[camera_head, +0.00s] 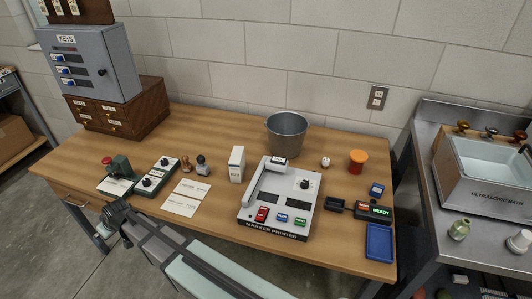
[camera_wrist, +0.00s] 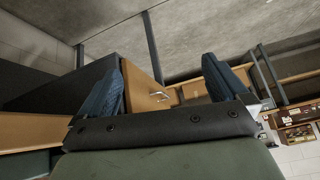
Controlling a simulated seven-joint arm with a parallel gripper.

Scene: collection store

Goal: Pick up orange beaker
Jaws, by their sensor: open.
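The orange beaker (camera_head: 357,161) stands upright on the right part of the wooden table, near the wall, in the head view. Its top is a brighter orange than its darker body. It does not show in the wrist view. My gripper (camera_wrist: 160,88) is open and empty, with its two dark blue fingers apart. In the head view my arm reaches in from the bottom to the table's front left edge, far from the beaker. The fingertips are hard to make out there.
A marker printer (camera_head: 280,205) and a grey bucket (camera_head: 287,131) stand left of the beaker. A small white item (camera_head: 325,162) is close beside it. A blue tray (camera_head: 380,243) lies at the front right. A key cabinet (camera_head: 88,62) stands at the back left.

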